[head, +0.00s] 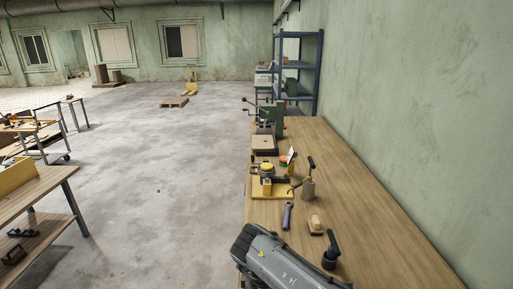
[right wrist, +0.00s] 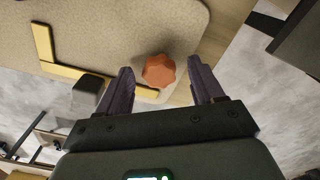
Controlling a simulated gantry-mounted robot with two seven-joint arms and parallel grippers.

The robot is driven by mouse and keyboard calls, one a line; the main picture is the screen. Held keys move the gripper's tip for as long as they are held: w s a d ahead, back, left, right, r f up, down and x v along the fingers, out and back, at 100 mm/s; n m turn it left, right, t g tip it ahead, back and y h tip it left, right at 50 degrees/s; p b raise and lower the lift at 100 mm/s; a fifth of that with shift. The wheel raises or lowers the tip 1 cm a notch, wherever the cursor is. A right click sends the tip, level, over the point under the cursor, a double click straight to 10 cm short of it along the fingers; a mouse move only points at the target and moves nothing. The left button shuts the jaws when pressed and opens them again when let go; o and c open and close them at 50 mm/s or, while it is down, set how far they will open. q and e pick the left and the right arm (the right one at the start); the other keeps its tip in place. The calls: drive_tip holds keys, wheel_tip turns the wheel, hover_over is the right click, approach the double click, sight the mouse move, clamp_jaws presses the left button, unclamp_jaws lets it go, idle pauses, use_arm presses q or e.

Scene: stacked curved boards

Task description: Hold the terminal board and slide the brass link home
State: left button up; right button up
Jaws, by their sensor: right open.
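I cannot pick out the terminal board or the brass link with certainty. In the right wrist view my right gripper (right wrist: 161,82) is open. An orange lobed knob (right wrist: 159,71) shows between its fingertips; I cannot tell how far below them it lies. The knob is at the edge of a beige board with a rounded corner (right wrist: 120,25). A yellow angled strip (right wrist: 70,70) lies along the board's edge, left of the gripper. No gripper shows in the head view, and my left gripper is in neither view.
In the head view a long wooden bench (head: 390,215) runs beside the green wall. It carries a yellow-based fixture (head: 262,187), a blue-handled tool (head: 287,216), a small wooden-topped brush (head: 315,225) and a green machine (head: 270,117). Its right side is mostly clear.

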drive_tip(key=c, duration=1.1)
drive_tip(key=shift+c, duration=0.3)
